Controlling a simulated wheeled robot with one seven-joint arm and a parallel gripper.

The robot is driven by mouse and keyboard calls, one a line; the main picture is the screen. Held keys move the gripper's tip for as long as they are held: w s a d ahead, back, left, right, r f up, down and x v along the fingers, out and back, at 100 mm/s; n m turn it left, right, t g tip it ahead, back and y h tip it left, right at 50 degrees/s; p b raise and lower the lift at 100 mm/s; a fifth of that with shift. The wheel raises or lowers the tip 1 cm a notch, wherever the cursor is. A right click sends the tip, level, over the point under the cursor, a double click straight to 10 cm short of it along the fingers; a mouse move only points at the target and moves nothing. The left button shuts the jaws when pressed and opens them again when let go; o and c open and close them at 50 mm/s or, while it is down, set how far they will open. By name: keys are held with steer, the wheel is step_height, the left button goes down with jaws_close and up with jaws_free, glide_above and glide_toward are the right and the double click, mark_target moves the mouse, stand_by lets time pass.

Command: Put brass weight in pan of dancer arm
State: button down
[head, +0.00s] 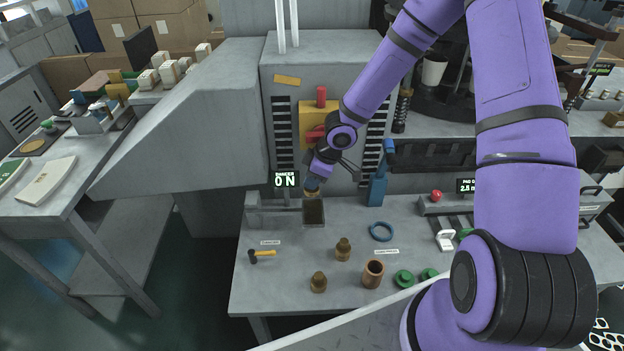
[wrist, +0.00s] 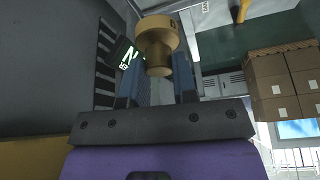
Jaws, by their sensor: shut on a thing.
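My gripper (head: 313,184) is shut on a brass weight (wrist: 157,36), which sits between the blue fingers in the wrist view. In the head view this held weight (head: 311,193) is just above the pan (head: 314,222) of the dancer arm (head: 270,211). I cannot tell whether the weight touches the pan. The dancer display (head: 286,181) reads 0 N. Two more brass weights stand on the bench, one (head: 343,250) behind the other (head: 319,283).
The bench (head: 260,285) also holds a hammer (head: 262,254), a blue ring (head: 381,232), a copper-coloured cup (head: 373,275) and green discs (head: 404,279). A blue tool (head: 377,190) stands right of the pan. The grey machine (head: 285,120) rises close behind my gripper.

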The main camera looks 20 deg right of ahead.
mark_target(313, 193)
steer(key=shift+r, duration=0.25)
steer(key=shift+r, duration=0.3)
steer(key=shift+f, duration=2.15)
steer(key=shift+f, duration=1.4)
stand_by(1.0)
stand_by(0.5)
steer(key=shift+c, duration=1.8)
jaws_free()
steer(key=shift+r, duration=0.1)
steer(key=shift+r, duration=3.95)
